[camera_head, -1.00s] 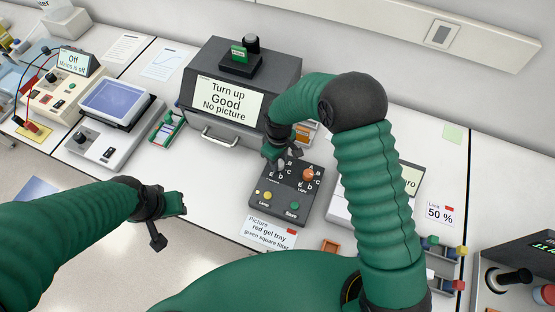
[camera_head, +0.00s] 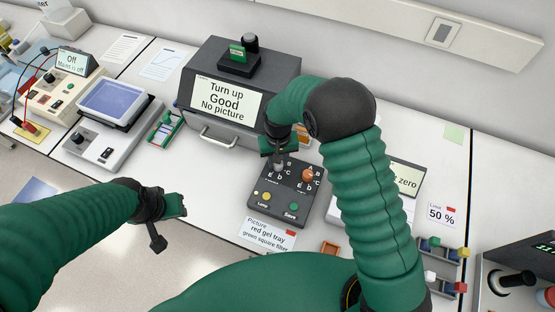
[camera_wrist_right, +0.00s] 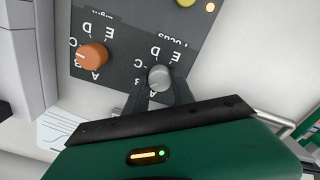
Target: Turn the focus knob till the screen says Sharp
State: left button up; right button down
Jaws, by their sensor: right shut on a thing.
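The dark control box (camera_head: 258,207) stands on the bench with a grey focus knob (camera_wrist_right: 159,77) and an orange knob (camera_head: 307,175). In the wrist view the grey knob's label appears upside down, with letters around it. My right gripper (camera_wrist_right: 160,92) is shut on the grey knob, a finger on each side. The screen (camera_head: 226,104) on the dark imager reads "Turn up", "Good", "No picture". My left gripper (camera_head: 176,205) hangs in front of the bench, away from the box; its jaws are too small to read.
The orange knob sits right beside the grey one. Yellow (camera_head: 266,196) and green (camera_head: 294,207) buttons are at the box's front. A picture card (camera_head: 268,233) lies before it. A white device (camera_head: 350,207) stands right, partly behind my right arm.

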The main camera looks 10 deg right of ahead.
jog(key=shift+s+f+m, duration=0.2)
jog(key=shift+s+m, duration=0.15)
jog(key=shift+m, duration=0.25)
jog(key=c, duration=1.3)
grip_release()
jog(key=shift+o, duration=1.2)
jog(key=shift+r, duration=0.2)
jog(key=shift+w, duration=0.1)
jog(key=shift+w+r, duration=0.1)
jog(key=shift+r, duration=0.05)
notch_tip(320, 180, up, 16)
jog(key=b, duration=0.2)
jog(key=shift+r, duration=0.2)
jog(key=shift+a, duration=0.1)
